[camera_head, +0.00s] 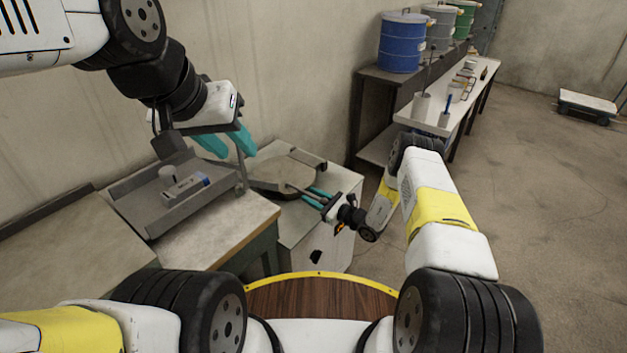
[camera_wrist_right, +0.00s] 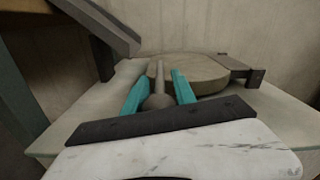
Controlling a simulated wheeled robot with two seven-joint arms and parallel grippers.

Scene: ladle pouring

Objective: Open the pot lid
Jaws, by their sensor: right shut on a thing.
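The round, tan-grey pot lid (camera_head: 284,175) lies on top of the white cabinet-like stand (camera_head: 318,222), with a dark hinge-like bracket at its far edge. A grey rod handle extends from its near side. My right gripper (camera_head: 309,195) is shut on this handle (camera_wrist_right: 158,84), which lies between its teal fingers in the wrist view. The lid (camera_wrist_right: 195,72) looks about flat there; I cannot tell if it is slightly raised. My left gripper (camera_head: 228,146) hangs left of the lid, near the wall, with its teal fingers apart and nothing seen between them. The pot's inside is hidden.
A grey metal tray (camera_head: 150,217) with a small labelled device stands on a table (camera_head: 215,236) left of the stand. A shelf bench (camera_head: 440,118) with blue, grey and green drums runs along the wall at right.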

